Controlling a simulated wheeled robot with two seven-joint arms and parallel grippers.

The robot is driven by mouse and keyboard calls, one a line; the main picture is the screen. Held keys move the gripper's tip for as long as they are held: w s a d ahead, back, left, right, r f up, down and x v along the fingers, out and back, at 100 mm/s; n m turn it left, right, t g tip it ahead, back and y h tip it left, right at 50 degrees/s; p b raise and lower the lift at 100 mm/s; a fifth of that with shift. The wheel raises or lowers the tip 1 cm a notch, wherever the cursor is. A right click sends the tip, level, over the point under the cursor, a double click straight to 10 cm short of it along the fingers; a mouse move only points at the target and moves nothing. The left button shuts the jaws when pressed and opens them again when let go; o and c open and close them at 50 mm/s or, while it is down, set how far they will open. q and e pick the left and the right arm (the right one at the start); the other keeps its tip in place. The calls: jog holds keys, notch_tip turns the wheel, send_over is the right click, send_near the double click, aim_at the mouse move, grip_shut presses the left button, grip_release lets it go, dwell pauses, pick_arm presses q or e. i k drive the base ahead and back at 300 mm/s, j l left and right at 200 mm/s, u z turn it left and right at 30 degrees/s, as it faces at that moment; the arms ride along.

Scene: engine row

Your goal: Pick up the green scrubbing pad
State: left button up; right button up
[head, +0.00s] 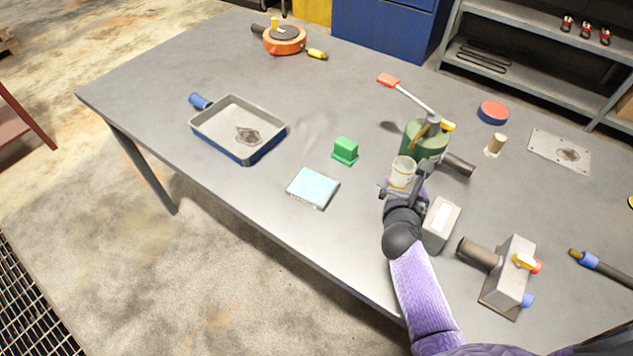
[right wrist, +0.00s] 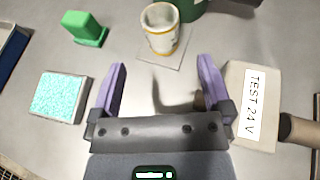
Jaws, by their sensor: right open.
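A flat square pad with a speckled pale green-teal top (head: 314,187) lies on the grey table left of my right gripper; it looks like the scrubbing pad. It also shows at the left of the right wrist view (right wrist: 60,95). A solid green block with a flared base (head: 345,150) stands just behind it, also in the right wrist view (right wrist: 85,28). My right gripper (right wrist: 163,72) is open and empty, its purple fingers apart, right of the pad. It also shows in the head view (head: 404,186). My left gripper is out of view.
A white cup (head: 402,172) stands just beyond my right gripper, before a green machine (head: 420,140). A grey box labelled TEST 24 V (right wrist: 240,110) is right of the gripper. A blue-sided tray (head: 215,122) lies at left.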

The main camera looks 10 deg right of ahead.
aim_at(346, 150)
jog(key=i+j+z, duration=0.6)
jog(key=i+j, duration=0.25)
jog(key=j, duration=0.1)
